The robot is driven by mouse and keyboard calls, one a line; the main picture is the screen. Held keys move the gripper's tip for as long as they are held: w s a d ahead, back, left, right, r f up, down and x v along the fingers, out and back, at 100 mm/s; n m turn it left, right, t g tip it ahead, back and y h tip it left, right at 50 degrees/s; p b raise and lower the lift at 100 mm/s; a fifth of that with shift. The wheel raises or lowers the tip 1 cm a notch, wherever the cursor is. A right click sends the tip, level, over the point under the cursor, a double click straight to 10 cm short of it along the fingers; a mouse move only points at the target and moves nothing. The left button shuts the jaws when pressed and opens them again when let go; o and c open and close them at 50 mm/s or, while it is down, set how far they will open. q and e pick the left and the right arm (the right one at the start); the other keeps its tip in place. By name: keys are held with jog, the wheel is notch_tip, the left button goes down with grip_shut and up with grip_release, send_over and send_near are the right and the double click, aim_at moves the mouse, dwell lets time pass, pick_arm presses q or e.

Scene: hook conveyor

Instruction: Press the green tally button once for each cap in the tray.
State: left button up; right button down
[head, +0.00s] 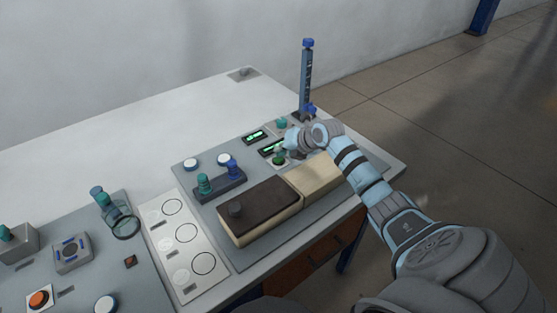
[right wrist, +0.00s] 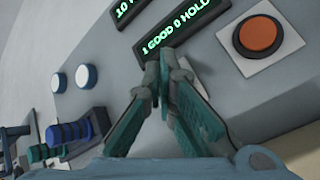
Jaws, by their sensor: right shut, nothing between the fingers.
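My right gripper (head: 287,149) is shut and empty, reaching over the far right of the grey panel. In the right wrist view its teal fingers (right wrist: 163,75) meet at the lower edge of a lit display (right wrist: 178,24) that reads "1 GOOD 0 HOLD". A dark green button (head: 279,159) on a pale plate sits right at the fingertips; I cannot tell whether they touch it. The fingers hide that spot in the right wrist view. A long cream box (head: 262,231) has a dark brown top with a knob. No loose caps show in it. My left gripper is not in view.
An orange button (right wrist: 258,35) is right of the display in the right wrist view. Two white buttons (head: 190,164) and a holder with teal and blue knobs (head: 221,187) are to the left. A blue post (head: 306,78) stands behind.

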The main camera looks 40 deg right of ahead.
jog(key=shift+f+b, duration=0.45)
dwell(0.6)
jog(key=shift+r, duration=0.15)
jog(key=shift+r+p, duration=0.65)
jog(key=shift+r, duration=0.1)
notch_tip(320, 180, up, 5)
jog(key=p, duration=0.4)
dwell(0.3)
jog(key=shift+f, duration=0.1)
dwell(1.5)
